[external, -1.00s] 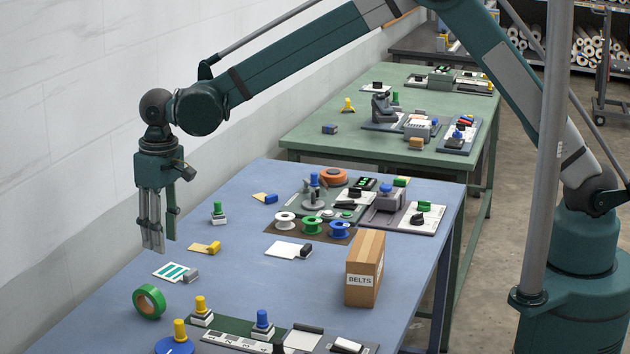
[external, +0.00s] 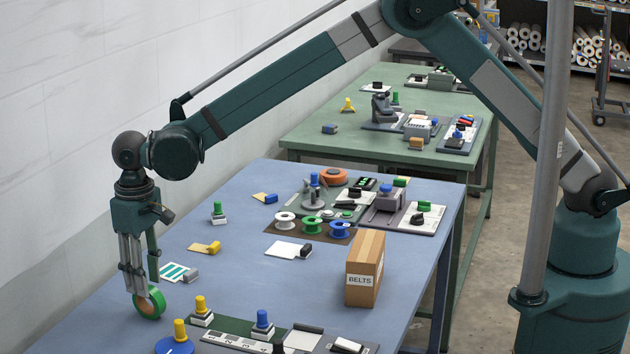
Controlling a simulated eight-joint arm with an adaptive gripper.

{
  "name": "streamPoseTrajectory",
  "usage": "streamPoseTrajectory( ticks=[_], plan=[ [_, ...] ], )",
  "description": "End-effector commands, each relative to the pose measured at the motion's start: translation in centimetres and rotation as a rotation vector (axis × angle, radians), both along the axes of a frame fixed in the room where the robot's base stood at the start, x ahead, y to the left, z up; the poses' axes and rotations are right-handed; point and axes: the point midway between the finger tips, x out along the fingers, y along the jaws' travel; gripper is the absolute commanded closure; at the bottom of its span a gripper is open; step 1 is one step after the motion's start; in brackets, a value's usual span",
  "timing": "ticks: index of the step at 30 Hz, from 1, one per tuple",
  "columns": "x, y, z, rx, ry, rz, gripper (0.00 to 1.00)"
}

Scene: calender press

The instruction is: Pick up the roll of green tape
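The roll of green tape (external: 151,305) stands on its edge at the near left of the blue table, with its tan core showing. My gripper (external: 147,287) points straight down at the roll. Its fingers look apart, with the left ones in front of the roll's left side and the right one near its top. The fingertips hide the roll's upper left part. I cannot tell whether they touch it.
A white card with green stripes (external: 173,271) lies just behind the roll. Yellow-knobbed (external: 201,312) and blue-knobbed (external: 262,324) parts stand to the right. A BELTS carton (external: 364,268) stands further right. The table's middle is mostly clear.

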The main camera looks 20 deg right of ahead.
Motion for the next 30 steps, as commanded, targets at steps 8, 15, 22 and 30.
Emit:
streamPoseTrajectory(
  ticks=[8,15,22,30],
  plan=[
    [0.0,0.0,-1.9,0.000,0.000,0.000,0.66],
    [0.0,0.0,-1.9,0.000,0.000,0.000,0.66],
    [0.0,0.0,-2.6,0.000,0.000,0.000,0.66],
    [0.1,0.0,-5.5,0.000,0.000,0.000,0.66]
  ],
)
